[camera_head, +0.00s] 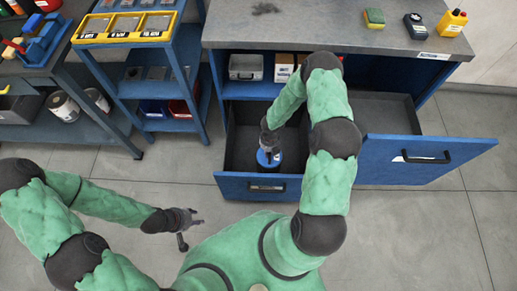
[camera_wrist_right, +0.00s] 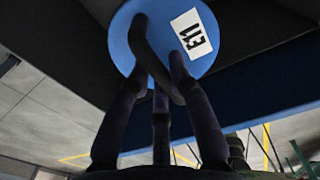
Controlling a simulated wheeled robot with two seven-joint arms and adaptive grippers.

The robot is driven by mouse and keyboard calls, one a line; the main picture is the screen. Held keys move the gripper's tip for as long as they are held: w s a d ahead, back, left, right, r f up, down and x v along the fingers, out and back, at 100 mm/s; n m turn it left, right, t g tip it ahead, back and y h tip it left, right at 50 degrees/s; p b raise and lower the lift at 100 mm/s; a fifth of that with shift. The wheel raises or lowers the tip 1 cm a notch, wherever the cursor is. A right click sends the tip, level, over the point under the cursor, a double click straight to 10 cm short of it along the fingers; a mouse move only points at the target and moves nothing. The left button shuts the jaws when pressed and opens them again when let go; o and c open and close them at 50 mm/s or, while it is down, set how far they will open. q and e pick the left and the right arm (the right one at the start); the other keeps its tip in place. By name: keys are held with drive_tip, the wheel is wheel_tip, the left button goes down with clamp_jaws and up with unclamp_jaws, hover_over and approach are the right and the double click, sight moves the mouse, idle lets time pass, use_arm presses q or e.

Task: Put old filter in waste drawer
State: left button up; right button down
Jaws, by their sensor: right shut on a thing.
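The old filter (camera_head: 264,160) has a round blue top and sits within the outline of the open left drawer (camera_head: 240,187), behind its blue front. In the right wrist view the filter's blue top (camera_wrist_right: 205,58) carries a white label reading E11 and a dark curved handle. My right gripper (camera_head: 270,145) reaches down from above and is shut on that handle; its fingers (camera_wrist_right: 160,85) close around it. I cannot tell whether the filter touches the drawer bottom. My left gripper (camera_head: 182,226) is open and empty over the floor, its fingers spread apart.
A second, wider drawer (camera_head: 425,165) stands open on the right and looks empty. The grey worktop (camera_head: 300,22) above holds a sponge (camera_head: 374,18), a dark device (camera_head: 415,25) and a yellow bottle (camera_head: 452,22). A blue cart with a yellow tray (camera_head: 125,27) stands left. The floor between is clear.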

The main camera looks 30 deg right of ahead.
drive_tip(key=w+f+b, duration=0.6)
drive_tip(key=w+f, duration=0.6)
drive_tip(key=shift+a+b, duration=0.35)
drive_tip(key=shift+a, duration=0.05)
drive_tip(key=shift+f, duration=0.1)
drive_tip(key=c, duration=1.1)
unclamp_jaws()
drive_tip(key=shift+s, duration=0.15)
drive_tip(key=shift+c, duration=0.2)
wheel_tip(320, 180, up, 12)
drive_tip(key=p, duration=0.5)
